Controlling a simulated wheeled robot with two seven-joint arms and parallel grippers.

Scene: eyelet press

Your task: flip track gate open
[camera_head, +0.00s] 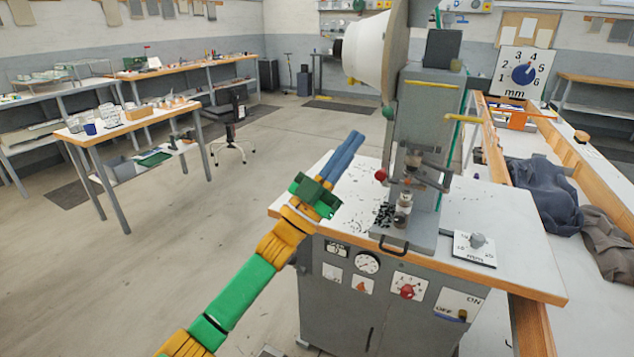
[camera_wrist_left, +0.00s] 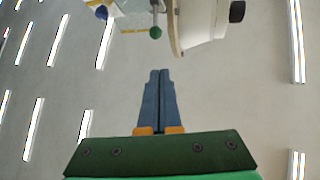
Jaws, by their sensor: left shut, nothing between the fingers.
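The eyelet press (camera_head: 425,120) stands on the white-topped bench, with a white hopper (camera_head: 364,48) at its upper left. A small green ball knob (camera_head: 388,112) sits on its left side; a green knob (camera_wrist_left: 155,32) also shows in the left wrist view. A red ball knob (camera_head: 381,174) is lower. I cannot tell which part is the track gate. My left gripper (camera_head: 357,136) is shut and empty, its blue fingers pointing up left of the press, apart from the knobs in the picture. Its closed fingertips (camera_wrist_left: 159,72) also show in the wrist view. My right gripper is not in view.
Loose dark eyelets (camera_head: 384,215) lie at the press base. Yellow bars (camera_head: 463,118) stick out from the press's right side. A dial plate (camera_head: 475,248) lies on the bench at right. Dark cloth (camera_head: 540,185) lies on the table beyond. The floor at left is mostly clear.

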